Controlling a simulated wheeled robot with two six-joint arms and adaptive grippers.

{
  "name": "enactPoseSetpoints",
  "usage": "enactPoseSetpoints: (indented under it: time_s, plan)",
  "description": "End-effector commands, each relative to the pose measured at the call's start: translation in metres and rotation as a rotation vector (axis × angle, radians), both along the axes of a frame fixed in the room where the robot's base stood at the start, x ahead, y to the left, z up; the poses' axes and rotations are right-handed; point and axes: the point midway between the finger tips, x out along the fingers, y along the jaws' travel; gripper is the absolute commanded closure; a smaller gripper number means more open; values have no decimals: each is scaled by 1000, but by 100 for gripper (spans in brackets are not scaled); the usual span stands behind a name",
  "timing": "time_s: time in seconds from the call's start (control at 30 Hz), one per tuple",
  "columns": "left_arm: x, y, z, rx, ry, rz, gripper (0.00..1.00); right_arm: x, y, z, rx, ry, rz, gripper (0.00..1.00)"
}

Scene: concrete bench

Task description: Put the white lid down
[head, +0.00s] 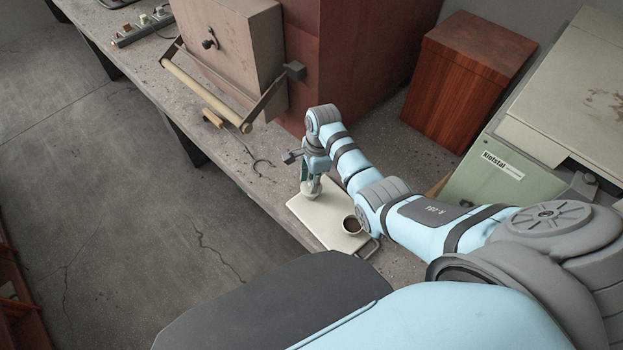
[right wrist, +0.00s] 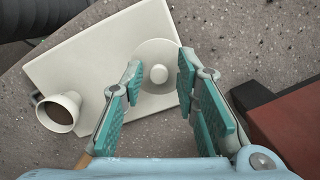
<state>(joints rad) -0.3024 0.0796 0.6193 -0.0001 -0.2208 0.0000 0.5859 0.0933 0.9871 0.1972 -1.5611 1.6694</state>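The white lid (right wrist: 148,52) is a round disc with a small knob (right wrist: 158,74) in its middle. It appears to rest on a flat cream board (right wrist: 70,62), near the board's right edge in the right wrist view. In the head view the lid (head: 309,190) shows partly under my right gripper (head: 311,178). My right gripper (right wrist: 160,70) is open, its teal-padded fingers on either side of the knob with clear gaps. My left gripper is not in view.
A white mug (right wrist: 60,112) with dark contents stands on the board, beside a metal handle (head: 369,249). A curved tool (head: 258,165) lies on the bench near a cabinet with a bar handle (head: 200,92). A reddish-brown box (head: 465,75) and green machine (head: 510,165) stand behind.

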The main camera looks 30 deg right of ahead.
Motion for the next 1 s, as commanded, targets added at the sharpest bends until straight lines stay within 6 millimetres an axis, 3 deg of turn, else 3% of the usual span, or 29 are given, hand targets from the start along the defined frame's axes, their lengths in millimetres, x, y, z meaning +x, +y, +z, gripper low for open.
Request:
enactPoseSetpoints:
  time_s: [0.37, 0.73, 0.83, 1.0]
  plan:
    - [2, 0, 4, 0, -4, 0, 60, 0, -1, 9, 0, -1, 0, 66]
    - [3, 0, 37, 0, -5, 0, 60, -1, -12, 102, -1, -4, 0, 66]
    - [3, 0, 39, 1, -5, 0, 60, -1, -14, 117, 0, -2, 1, 66]
    - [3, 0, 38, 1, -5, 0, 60, -2, -14, 122, 0, 0, 0, 66]
